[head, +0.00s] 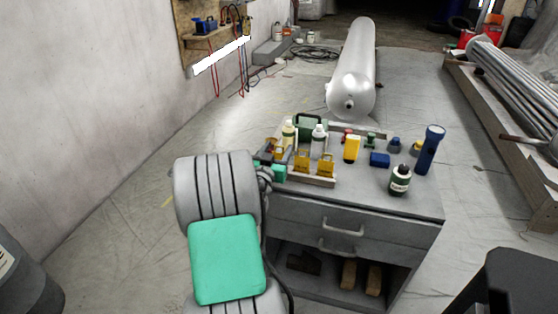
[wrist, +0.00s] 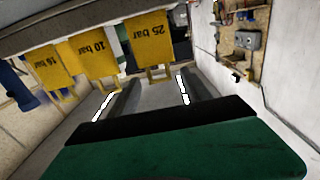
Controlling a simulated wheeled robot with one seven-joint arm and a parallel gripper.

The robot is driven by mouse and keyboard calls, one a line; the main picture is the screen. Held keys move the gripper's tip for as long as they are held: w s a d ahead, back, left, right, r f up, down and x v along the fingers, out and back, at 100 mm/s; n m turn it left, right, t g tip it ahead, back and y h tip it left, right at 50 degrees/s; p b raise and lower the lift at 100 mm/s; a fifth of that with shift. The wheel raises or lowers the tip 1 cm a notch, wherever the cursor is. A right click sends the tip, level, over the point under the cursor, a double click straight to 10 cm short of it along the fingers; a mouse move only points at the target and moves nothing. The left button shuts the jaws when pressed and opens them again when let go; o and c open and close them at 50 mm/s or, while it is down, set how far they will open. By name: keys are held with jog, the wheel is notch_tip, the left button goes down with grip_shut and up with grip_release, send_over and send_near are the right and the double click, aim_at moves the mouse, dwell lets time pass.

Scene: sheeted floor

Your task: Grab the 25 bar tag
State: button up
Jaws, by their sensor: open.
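The yellow 25 bar tag (wrist: 151,37) hangs from a grey rail at the top of the wrist view, its lettering upside down. It is the tag nearest the wall side, so it matches the leftmost yellow tag (head: 279,153) in the head view. The 10 bar tag (wrist: 95,54) and the 16 bar tag (wrist: 48,68) hang beside it. My gripper (wrist: 155,88) is open, its two dark fingers apart and nothing between them. The 25 bar tag's lower end is just beyond the gap. In the head view my gripper (head: 273,172) is at the rack's left end, partly hidden by my arm.
A white cylinder (head: 352,70) lies behind. A pegboard (head: 210,22) hangs on the wall.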

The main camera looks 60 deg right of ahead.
jog(key=shift+d, duration=0.2)
jog(key=shift+c, duration=0.3)
grip_shut()
dwell(0.4)
